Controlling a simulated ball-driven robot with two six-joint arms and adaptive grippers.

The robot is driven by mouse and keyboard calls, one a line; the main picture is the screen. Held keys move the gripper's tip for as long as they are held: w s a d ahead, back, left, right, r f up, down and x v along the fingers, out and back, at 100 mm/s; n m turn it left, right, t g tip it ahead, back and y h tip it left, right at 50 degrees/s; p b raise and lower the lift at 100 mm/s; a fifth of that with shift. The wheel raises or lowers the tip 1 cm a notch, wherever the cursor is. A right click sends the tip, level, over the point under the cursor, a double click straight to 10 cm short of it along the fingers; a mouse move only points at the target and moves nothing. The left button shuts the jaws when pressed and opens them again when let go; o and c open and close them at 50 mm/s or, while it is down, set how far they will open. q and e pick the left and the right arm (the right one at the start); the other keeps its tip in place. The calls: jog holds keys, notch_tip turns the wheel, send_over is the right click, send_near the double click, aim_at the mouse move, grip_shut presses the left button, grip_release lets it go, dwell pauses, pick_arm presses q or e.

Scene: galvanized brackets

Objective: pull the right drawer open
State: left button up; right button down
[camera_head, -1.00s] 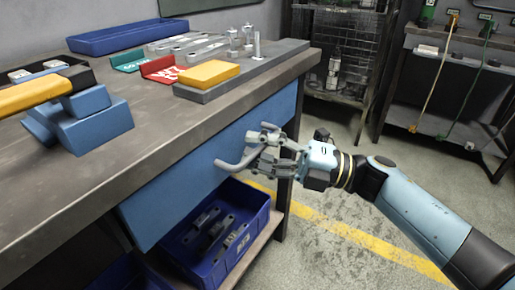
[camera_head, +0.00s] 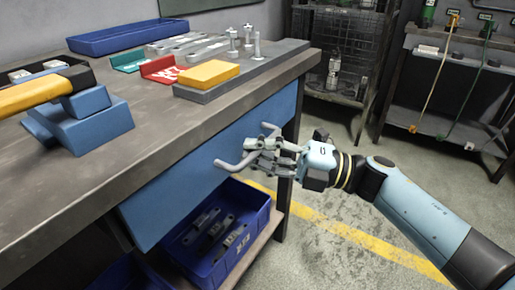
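The right drawer has a plain blue front (camera_head: 185,187) under the workbench edge. It looks flush with the bench. Its grey bar handle (camera_head: 232,164) stands out from the front, with its left end bare. My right gripper (camera_head: 260,148) is at the right part of the handle, with its fingers beside and over the bar. The fingers and bar overlap in the view, so I cannot tell whether they are clamped on it. My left gripper is not in view.
The workbench top (camera_head: 130,165) holds a blue block, a yellow block (camera_head: 208,73), red and green brackets and a blue tray (camera_head: 128,38). A blue bin (camera_head: 245,250) sits on the shelf below the drawer. The floor in front is clear.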

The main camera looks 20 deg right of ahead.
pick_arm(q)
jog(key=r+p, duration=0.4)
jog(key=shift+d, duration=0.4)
pick_arm(e)
jog(key=s+d, duration=1.5)
jog(key=s, duration=0.5)
jog(key=shift+d, duration=0.3)
jog(key=shift+r, duration=0.1)
jog(key=c, duration=1.4)
grip_release()
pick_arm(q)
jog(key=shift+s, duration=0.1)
pick_arm(e)
jog(key=v, duration=1.2)
